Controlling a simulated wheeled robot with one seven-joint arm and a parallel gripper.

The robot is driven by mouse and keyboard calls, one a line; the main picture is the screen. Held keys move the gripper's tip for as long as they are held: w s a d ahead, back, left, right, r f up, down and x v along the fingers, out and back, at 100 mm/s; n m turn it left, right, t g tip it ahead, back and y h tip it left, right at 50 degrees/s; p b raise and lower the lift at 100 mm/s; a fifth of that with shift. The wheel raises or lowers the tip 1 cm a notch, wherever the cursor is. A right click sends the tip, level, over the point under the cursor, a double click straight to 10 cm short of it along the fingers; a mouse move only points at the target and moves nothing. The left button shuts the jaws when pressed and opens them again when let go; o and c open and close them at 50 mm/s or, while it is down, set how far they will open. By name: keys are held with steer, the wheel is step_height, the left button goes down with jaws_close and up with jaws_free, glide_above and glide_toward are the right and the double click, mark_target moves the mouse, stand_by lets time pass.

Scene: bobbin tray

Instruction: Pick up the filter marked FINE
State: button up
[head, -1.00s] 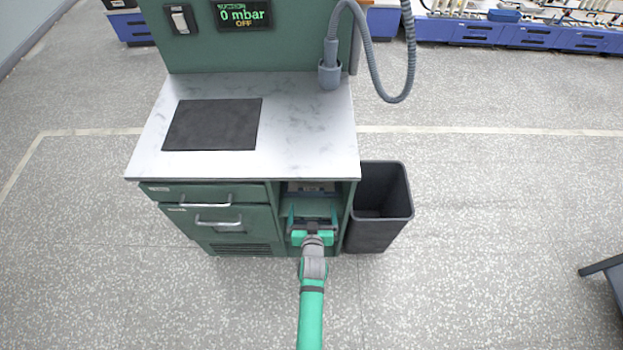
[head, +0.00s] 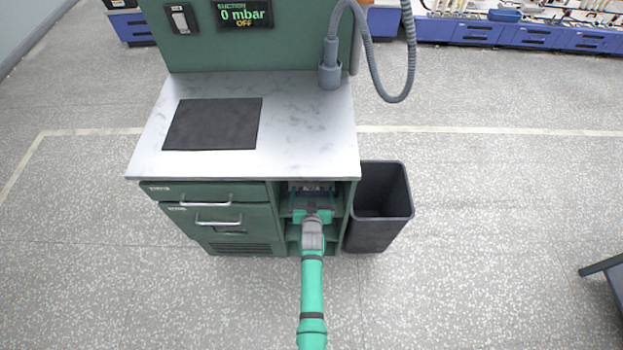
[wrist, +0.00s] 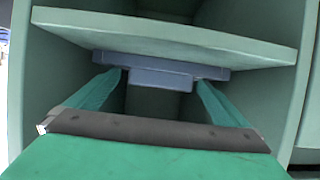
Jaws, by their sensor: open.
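A blue-grey flat piece with a smaller block on its front (wrist: 160,76) shows inside the cabinet's open shelf bay in the wrist view. No marking is legible on it, so I cannot tell whether it is the filter marked FINE. My gripper (head: 312,197) is inside the bay in the head view. In the wrist view its two green fingers (wrist: 161,86) are spread, one on each side of the small block. The gap between them is empty up to the block. I cannot tell whether the fingertips touch it.
A green shelf board (wrist: 165,36) runs just above the fingers, with side walls left and right. Closed drawers (head: 222,215) are left of the bay. A black bin (head: 379,230) stands to the right. The worktop (head: 300,130) above carries a black mat (head: 213,124).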

steer(key=shift+a, duration=0.1)
steer(key=c, duration=1.3)
steer(key=shift+o, duration=0.2)
